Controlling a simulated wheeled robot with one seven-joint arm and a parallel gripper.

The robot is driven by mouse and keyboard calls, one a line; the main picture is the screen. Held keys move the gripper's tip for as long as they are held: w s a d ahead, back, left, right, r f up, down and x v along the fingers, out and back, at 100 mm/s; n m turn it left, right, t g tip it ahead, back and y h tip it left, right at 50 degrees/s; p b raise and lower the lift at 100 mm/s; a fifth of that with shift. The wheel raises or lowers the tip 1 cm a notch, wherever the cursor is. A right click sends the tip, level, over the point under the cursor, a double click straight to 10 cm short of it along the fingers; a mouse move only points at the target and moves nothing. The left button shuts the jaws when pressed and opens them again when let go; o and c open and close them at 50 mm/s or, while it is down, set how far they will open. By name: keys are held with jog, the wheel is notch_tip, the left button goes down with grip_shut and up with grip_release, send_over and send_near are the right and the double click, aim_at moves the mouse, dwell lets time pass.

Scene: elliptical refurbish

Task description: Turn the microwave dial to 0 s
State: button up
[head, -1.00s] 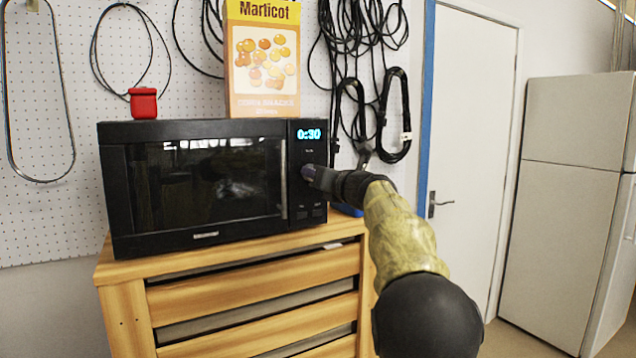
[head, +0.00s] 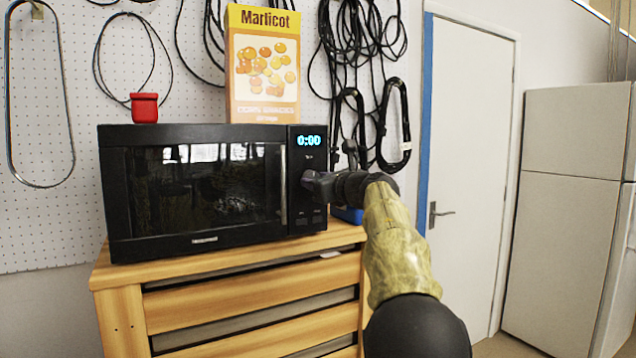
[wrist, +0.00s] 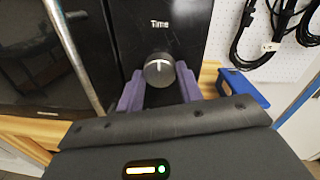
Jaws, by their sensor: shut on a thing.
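The black microwave (head: 200,249) stands on a wooden cabinet, and its display (head: 309,140) reads 0:00. In the wrist view the round grey dial (wrist: 159,72) sits below the word "Time", with its light mark pointing about straight up. My gripper (wrist: 160,83) has its two purple fingers on either side of the dial, shut on it. The microwave door is closed, with a vertical metal handle (head: 284,185).
A red pot (head: 144,108) and a yellow-orange Marlicot box (head: 263,70) stand on the microwave. A blue object (head: 346,214) lies right of it on the wooden cabinet (head: 120,310). Black cables hang behind. A white door and fridge (head: 565,240) are at right.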

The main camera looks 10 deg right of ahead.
jog(key=shift+w+f, duration=0.1)
jog(key=shift+f, duration=0.1)
jog(key=o, duration=1)
jog(key=shift+r, duration=0.1)
jog(key=b+v, duration=0.4)
jog(key=v, duration=1.3)
jog(key=shift+s+d, duration=0.1)
jog(key=shift+s, duration=0.15)
